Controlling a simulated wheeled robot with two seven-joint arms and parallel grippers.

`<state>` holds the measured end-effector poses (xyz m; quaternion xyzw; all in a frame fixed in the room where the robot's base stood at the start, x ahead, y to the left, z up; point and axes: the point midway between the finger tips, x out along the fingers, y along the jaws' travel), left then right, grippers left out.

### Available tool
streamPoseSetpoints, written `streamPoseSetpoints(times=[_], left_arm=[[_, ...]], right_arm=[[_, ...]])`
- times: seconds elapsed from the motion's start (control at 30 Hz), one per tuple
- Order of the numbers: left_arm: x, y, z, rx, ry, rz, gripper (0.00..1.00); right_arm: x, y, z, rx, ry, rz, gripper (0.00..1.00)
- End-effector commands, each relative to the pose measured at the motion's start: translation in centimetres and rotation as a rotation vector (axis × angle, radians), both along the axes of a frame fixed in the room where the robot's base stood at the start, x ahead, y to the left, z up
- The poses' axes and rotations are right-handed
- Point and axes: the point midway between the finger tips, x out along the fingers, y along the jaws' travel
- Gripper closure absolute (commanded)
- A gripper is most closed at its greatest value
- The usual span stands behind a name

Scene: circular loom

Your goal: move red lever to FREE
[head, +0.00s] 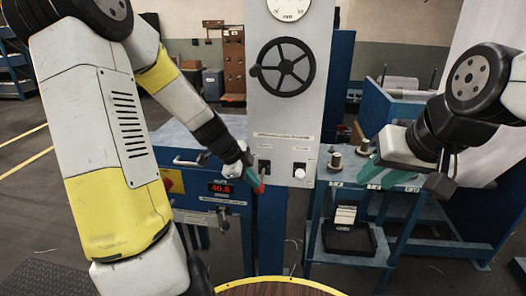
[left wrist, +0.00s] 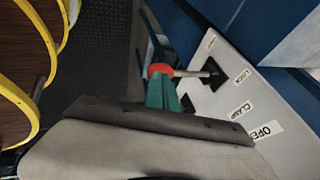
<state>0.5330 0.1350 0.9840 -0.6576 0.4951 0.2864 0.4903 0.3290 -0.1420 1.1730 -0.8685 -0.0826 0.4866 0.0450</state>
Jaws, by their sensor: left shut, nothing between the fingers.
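The red lever shows in the left wrist view as a red ball knob (left wrist: 160,71) on a pale shaft, coming out of a dark slot in a white panel (left wrist: 285,150). Labels beside it read LOCK, CLAMP and OPEN; another small label above the shaft is too small to read. In the head view the red knob (head: 259,188) is low on the grey column. My left gripper (head: 246,175) is shut and empty, its teal fingertips (left wrist: 162,92) right at the knob; contact is unclear. My right gripper (head: 378,172) is away to the right; its jaw opening is unclear.
The grey column (head: 270,110) carries a black handwheel (head: 284,67), a dial and a white knob (head: 299,172). A blue cabinet with a red display (head: 221,188) stands to the left. A blue bench (head: 345,177) with spools is under my right gripper.

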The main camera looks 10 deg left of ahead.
Motion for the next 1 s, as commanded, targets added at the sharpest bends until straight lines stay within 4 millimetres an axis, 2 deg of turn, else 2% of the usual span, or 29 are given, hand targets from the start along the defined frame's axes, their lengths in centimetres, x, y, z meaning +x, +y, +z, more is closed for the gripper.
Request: streamPoseSetpoints(times=[0.2, 0.5, 1.0], left_arm=[[-0.5, -0.1, -2.3, -0.004, 0.004, -0.001, 1.00], [-0.5, -0.1, -4.5, -0.002, 0.003, -0.002, 1.00], [-0.3, 0.0, -5.5, -0.001, 0.002, 0.000, 1.00]], right_arm=[[0.0, 0.0, 0.0, 0.000, 0.000, 0.000, 0.64], [0.0, 0.0, 0.0, 0.000, 0.000, 0.000, 0.64], [0.0, 0.0, 0.0, 0.000, 0.000, 0.000, 0.64]])
